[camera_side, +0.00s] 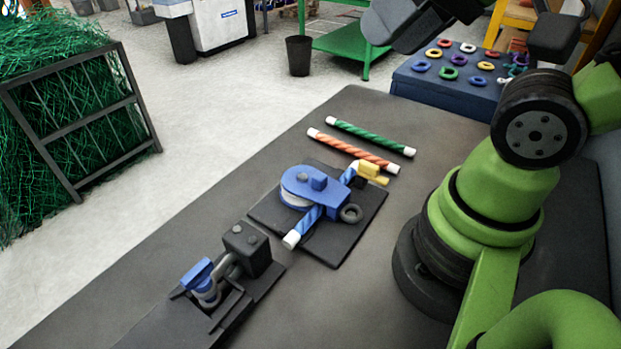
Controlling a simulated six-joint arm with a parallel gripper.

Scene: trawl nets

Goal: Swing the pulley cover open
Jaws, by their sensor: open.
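The pulley block (318,188) lies on a dark square base plate (341,247) in the middle of the bench. My gripper (412,22) shows only as dark parts at the top edge, well above and apart from the pulley. Its fingertips cannot be made out.
An orange rope (353,151) and a green rope (370,137) lie behind the pulley. A dark fixture with a blue clamp (199,275) stands at the front left. A blue box (448,91) with coloured rings stands behind. The bench (190,225) is bare left of the plate.

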